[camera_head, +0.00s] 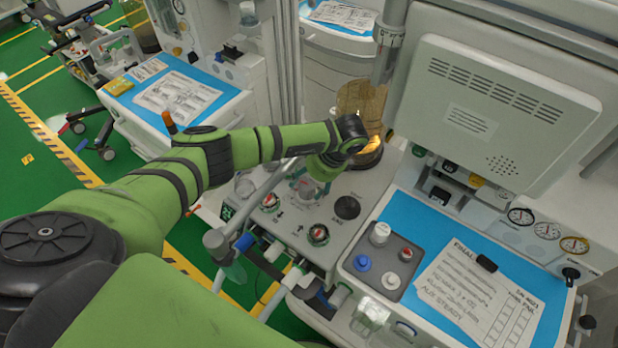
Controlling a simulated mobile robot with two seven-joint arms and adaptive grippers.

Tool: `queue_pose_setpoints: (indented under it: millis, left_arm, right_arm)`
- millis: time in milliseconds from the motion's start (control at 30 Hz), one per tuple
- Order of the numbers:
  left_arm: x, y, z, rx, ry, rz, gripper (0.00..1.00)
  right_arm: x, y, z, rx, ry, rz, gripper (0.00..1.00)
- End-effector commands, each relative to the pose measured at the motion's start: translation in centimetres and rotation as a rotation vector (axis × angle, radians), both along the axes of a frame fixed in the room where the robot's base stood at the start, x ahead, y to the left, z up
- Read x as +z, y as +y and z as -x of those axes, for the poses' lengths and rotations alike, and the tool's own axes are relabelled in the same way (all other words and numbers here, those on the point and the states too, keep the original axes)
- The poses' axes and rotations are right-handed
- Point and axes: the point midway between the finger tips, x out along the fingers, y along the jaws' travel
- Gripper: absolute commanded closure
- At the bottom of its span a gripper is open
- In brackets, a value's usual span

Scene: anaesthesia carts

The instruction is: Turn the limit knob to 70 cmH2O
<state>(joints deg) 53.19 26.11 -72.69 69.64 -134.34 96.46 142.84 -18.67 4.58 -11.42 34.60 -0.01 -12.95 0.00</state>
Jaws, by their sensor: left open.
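My left arm reaches in from the left over the near cart. Its left gripper (311,186) is small and partly covered by my own wrist, low over the cart's grey panel (288,228); it is open, and I see nothing held in it. On that panel, a red-and-white knob (318,234) sits in front of the gripper, another (271,202) lies to its left, and a black round disc (347,207) lies to its right. I cannot tell which knob is the limit knob, and no scale reading is legible. My right gripper is out of view.
A grey tray (384,288) with small knobs and caps lies beside a printed sheet (478,294) on the blue worktop. A large monitor back (500,110) and an amber canister (361,101) stand behind. Hoses hang at the panel's front edge. Another cart stands at left.

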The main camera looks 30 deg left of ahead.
Motion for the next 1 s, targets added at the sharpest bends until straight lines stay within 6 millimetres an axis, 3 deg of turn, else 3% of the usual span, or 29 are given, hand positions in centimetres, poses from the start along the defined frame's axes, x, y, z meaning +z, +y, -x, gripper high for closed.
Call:
queue_pose_setpoints:
  millis: [200,333,367,400,500,700,1000]
  left_arm:
    - [-0.7,0.3,0.0,-0.003,-0.001,0.0,0.32]
    - [-0.7,0.3,0.0,-0.002,0.0,0.0,0.32]
    - [-0.7,0.3,0.0,-0.002,0.0,0.0,0.36]
    - [-0.7,0.3,0.0,-0.002,0.0,0.001,0.52]
    - [-0.7,0.3,0.0,-0.001,-0.001,0.0,0.85]
    - [-0.6,0.5,0.0,-0.016,-0.002,-0.003,0.85]
    - [-0.5,0.6,0.0,-0.136,-0.004,-0.007,0.85]
  right_arm:
    - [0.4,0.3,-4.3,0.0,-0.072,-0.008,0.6]
    - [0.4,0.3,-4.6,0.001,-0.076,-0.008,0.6]
    - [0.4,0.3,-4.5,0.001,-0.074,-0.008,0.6]
    - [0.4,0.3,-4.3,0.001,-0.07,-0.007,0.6]
    - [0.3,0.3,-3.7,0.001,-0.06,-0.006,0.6]
    - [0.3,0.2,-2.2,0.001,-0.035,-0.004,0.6]
    - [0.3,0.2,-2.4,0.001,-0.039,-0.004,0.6]
